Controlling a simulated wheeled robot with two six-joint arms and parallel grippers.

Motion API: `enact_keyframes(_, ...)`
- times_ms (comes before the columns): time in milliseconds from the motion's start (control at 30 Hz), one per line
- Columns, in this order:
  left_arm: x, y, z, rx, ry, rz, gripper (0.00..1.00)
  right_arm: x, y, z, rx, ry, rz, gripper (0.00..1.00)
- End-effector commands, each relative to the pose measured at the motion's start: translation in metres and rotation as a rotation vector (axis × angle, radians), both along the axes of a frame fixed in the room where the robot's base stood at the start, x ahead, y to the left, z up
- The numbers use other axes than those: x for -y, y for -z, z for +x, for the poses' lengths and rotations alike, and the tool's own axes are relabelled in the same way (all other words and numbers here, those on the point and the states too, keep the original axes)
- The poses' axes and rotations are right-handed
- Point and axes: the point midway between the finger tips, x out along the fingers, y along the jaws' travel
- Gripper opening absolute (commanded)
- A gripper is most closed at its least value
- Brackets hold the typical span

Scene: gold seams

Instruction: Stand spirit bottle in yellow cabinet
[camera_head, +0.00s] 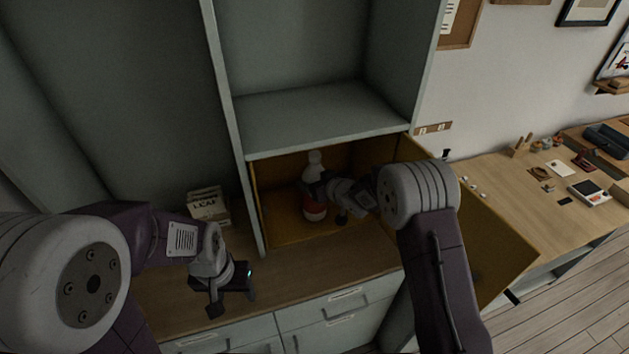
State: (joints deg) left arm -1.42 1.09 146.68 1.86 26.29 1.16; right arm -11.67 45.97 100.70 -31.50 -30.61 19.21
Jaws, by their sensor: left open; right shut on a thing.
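The spirit bottle (314,211) is white at the top with a red lower part. It is upright inside the yellow cabinet (275,232), near the opening's middle. My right gripper (322,190) reaches in from the right and is shut on the bottle's middle, hiding part of it. I cannot tell whether the bottle's base touches the cabinet floor. The cabinet's yellow door (490,245) stands open to the right, behind my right arm. My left gripper (232,303) is open and empty above the wooden counter, left of the cabinet.
An empty grey shelf (320,112) is above the yellow cabinet. Drawers (335,305) lie below the counter. A wooden desk (500,190) with small items stands at the right.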

Motion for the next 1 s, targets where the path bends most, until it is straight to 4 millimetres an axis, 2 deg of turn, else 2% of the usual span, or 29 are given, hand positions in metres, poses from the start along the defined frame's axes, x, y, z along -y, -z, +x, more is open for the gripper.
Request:
enact_keyframes(67, 0.0, -0.008, 0.0, 0.0, 0.0, 0.0, 0.56, -0.002, -0.001, 0.004, 0.008, -0.001, 0.004, 0.0)
enact_keyframes(500, 0.0, -0.001, 0.0, 0.0, 0.0, 0.0, 0.56, -0.002, 0.008, 0.005, 0.008, 0.0, 0.004, 0.0)
enact_keyframes(533, 0.0, -0.001, 0.0, 0.0, 0.0, 0.0, 0.56, -0.001, 0.011, 0.004, 0.003, 0.0, 0.001, 0.74)
enact_keyframes(600, 0.0, -0.002, 0.0, 0.0, 0.0, 0.0, 0.56, -0.001, 0.01, 0.004, 0.002, 0.0, 0.0, 0.93)
enact_keyframes(867, 0.0, -0.002, 0.0, 0.0, 0.0, 0.0, 0.56, -0.001, 0.009, 0.004, 0.003, 0.0, 0.001, 0.93)
enact_keyframes(1000, 0.0, -0.007, 0.0, 0.0, 0.0, 0.0, 0.56, 0.0, 0.002, 0.003, 0.004, 0.0, 0.001, 0.93)
